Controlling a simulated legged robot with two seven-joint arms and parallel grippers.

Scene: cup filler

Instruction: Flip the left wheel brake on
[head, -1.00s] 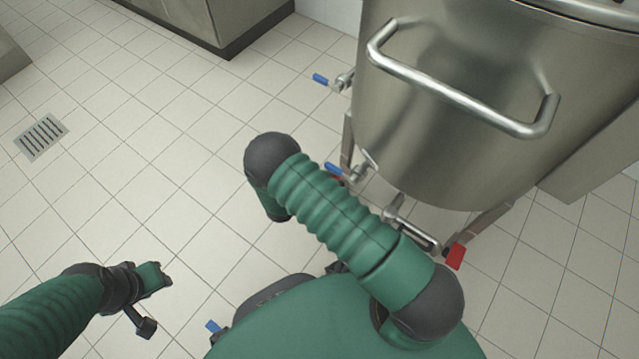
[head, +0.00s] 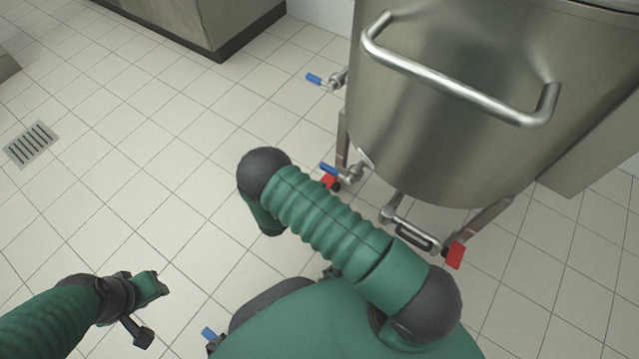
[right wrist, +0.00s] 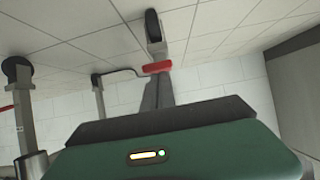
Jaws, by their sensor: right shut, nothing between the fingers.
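The steel kettle (head: 440,120) stands on legs at the right of the head view. A red brake pedal (head: 329,182) shows at its left leg, just past my right elbow. A second red pedal (head: 455,255) is at the front right leg. My right gripper is hidden under my arm in the head view. In the right wrist view my right gripper (right wrist: 157,82) is shut and empty, its tips close to a red pedal (right wrist: 157,67) under a black wheel (right wrist: 153,25); I cannot tell whether they touch. My left gripper (head: 162,284) hangs over the floor, away from the kettle; its jaws are unclear.
Blue-handled valves (head: 315,79) stick out from the kettle's left side. A steel outlet (head: 410,228) lies low between the legs. A steel cabinet (head: 200,25) stands at the back left. The tiled floor at left is clear, with a drain grate (head: 31,144).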

